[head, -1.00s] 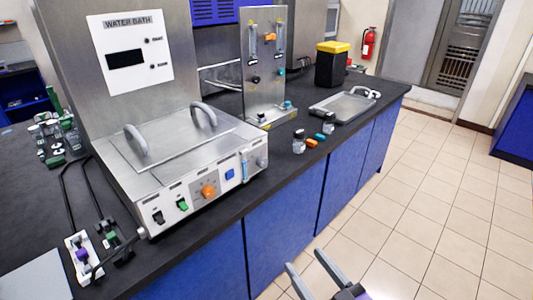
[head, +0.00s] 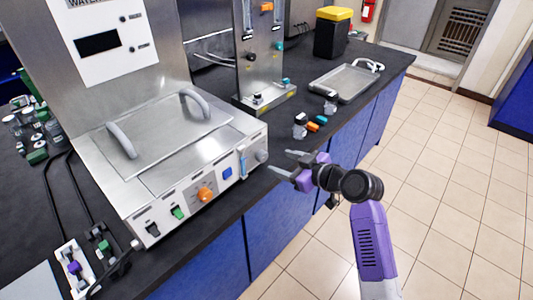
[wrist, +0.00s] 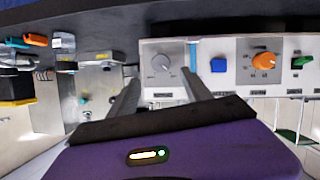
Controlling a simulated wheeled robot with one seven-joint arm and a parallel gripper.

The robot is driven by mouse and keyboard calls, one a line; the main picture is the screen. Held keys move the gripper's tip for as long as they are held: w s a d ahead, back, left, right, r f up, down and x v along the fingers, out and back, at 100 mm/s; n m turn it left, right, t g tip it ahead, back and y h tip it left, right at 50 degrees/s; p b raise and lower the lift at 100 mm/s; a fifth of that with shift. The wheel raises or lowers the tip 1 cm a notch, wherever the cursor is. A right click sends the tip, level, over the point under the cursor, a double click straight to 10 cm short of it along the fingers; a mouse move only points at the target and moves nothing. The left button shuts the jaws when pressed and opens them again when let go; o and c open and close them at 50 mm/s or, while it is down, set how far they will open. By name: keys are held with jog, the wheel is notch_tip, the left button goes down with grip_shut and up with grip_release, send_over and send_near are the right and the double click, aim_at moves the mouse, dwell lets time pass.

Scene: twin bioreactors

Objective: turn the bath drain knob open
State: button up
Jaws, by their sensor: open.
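The water bath (head: 150,140) stands on the dark bench, its front panel facing me. A round grey knob (head: 261,156) sits at the right end of that panel, which I take for the drain knob; its label is too small to read. In the wrist view the grey knob (wrist: 162,62) appears between and just beyond my fingertips. My gripper (head: 281,161) is open and empty, in front of the panel's right end, apart from the knob. Its two grey fingers (wrist: 163,84) lie to either side of the knob in the wrist view.
The panel also holds an orange knob (head: 205,194), a blue button (head: 227,173), a green switch (head: 178,212) and a black switch (head: 153,229). Small bottles and coloured pieces (head: 312,127) lie on the bench to the right, near a metal tray (head: 344,84). The floor (head: 450,170) in front is clear.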

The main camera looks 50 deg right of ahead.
aim_at(264, 157)
jog(key=x, duration=0.4)
jog(key=p+x, duration=0.1)
jog(key=x, duration=0.2)
jog(key=shift+w+a+f, duration=0.15)
jog(key=shift+w+f, duration=0.1)
jog(key=shift+w, duration=0.05)
grip_shut()
